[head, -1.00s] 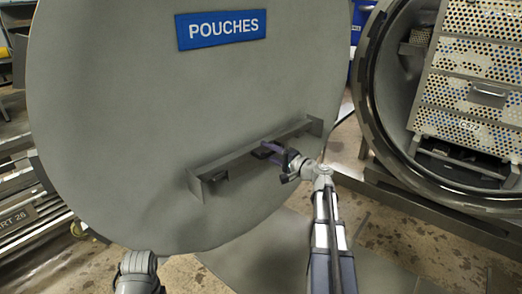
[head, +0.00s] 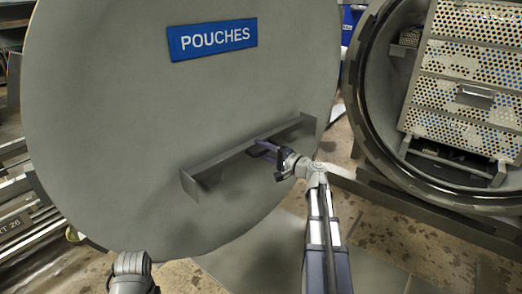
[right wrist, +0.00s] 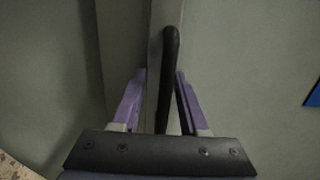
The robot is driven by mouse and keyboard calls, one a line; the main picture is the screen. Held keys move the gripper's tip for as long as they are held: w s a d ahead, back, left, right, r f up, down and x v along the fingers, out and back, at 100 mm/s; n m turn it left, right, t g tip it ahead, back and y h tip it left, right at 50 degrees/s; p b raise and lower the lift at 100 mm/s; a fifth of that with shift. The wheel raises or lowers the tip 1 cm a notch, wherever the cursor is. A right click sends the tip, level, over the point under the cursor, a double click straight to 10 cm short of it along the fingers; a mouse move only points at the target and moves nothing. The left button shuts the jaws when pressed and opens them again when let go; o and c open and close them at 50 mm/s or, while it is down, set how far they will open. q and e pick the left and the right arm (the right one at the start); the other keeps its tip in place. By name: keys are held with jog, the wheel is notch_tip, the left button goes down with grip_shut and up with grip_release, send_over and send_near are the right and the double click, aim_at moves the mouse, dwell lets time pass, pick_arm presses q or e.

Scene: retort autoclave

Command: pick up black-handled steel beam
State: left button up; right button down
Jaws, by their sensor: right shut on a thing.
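The steel beam (head: 220,163) is a long grey bar lying slantwise across the lower face of a big round grey door. Its black handle (right wrist: 170,65) shows in the right wrist view, standing along the bar. My right gripper (head: 263,151) is at the middle of the beam, with purple fingers. In the right wrist view these fingers (right wrist: 158,105) are on both sides of the handle, shut on it. The fingers hide most of the handle in the head view. I cannot tell whether the beam still touches the door. My left gripper is out of view.
The round door (head: 110,110) carries a blue POUCHES sign (head: 212,39). At right stands the open round vessel (head: 362,110) with a perforated metal basket (head: 465,65) inside. A metal cart (head: 25,205) stands at left. The wet floor (head: 375,240) is partly open at lower right.

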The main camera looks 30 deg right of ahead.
notch_tip(320, 180, up, 4)
jog(key=p, duration=0.3)
jog(key=v, duration=1.9)
jog(key=shift+s+d, duration=0.2)
jog(key=shift+d, duration=0.3)
jog(key=shift+r, duration=0.15)
notch_tip(320, 180, up, 8)
jog(key=p, duration=0.8)
jog(key=shift+r, duration=0.25)
notch_tip(320, 180, up, 20)
jog(key=p, duration=2.1)
jog(key=shift+r, duration=0.25)
